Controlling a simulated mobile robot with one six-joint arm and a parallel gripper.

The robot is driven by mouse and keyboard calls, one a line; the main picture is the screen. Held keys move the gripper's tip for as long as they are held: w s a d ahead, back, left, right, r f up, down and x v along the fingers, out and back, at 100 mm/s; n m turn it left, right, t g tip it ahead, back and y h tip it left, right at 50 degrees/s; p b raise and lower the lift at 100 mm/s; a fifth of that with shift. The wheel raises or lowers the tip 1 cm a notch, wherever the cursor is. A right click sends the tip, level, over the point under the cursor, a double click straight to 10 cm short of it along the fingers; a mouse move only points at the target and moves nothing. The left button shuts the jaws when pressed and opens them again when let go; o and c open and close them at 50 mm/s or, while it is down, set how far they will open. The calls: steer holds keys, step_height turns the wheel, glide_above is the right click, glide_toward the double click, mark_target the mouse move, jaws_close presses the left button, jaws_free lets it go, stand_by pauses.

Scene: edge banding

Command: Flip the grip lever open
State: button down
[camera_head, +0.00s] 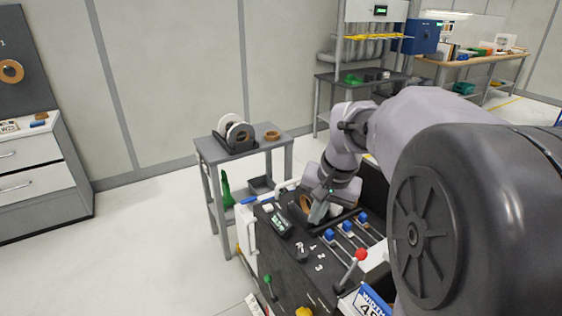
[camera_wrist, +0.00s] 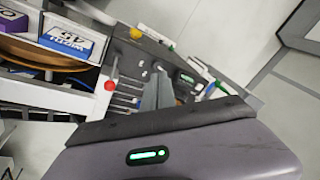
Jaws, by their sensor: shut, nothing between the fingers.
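My gripper (camera_head: 317,214) points down over the black machine top (camera_head: 283,262), beside a brown ring (camera_head: 305,203). Its fingers are together and empty; they also show in the wrist view (camera_wrist: 158,92). Several levers stand on the machine. One has a red ball knob (camera_head: 360,254), also in the wrist view (camera_wrist: 110,85). One has a green knob (camera_head: 267,279). Several have blue ends (camera_head: 345,226). I cannot tell which is the grip lever, or whether my fingertips touch anything.
A small display (camera_head: 279,222) sits left of my gripper. A blue-and-white width sign (camera_head: 368,302) stands at the near edge. A grey side table (camera_head: 208,150) with a reel (camera_head: 236,132) stands behind the machine. The floor at left is clear.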

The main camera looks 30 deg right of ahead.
steer(key=d+f+m+p, duration=0.1)
steer(key=d+f, duration=0.3)
steer(key=d, duration=0.6)
steer(key=d+f+m+g+p, duration=0.1)
steer(key=d+f, duration=0.4)
steer(key=d, duration=0.6)
steer(key=shift+s+d+f+m+g+y+p, duration=0.25)
steer(key=shift+m+g+y+p, duration=0.05)
steer(key=shift+m+p, duration=0.35)
steer(key=a+f+b, duration=0.1)
steer(key=f, duration=0.2)
steer(key=a+f+b, duration=0.1)
steer(key=f+b, duration=0.1)
steer(key=a+f+b, duration=0.2)
steer(key=f, duration=0.1)
steer(key=shift+s+f, duration=0.2)
steer(key=shift+f, duration=0.1)
steer(key=shift+s+r, duration=0.1)
steer(key=shift+a+b, duration=0.1)
steer(key=shift+b, duration=0.3)
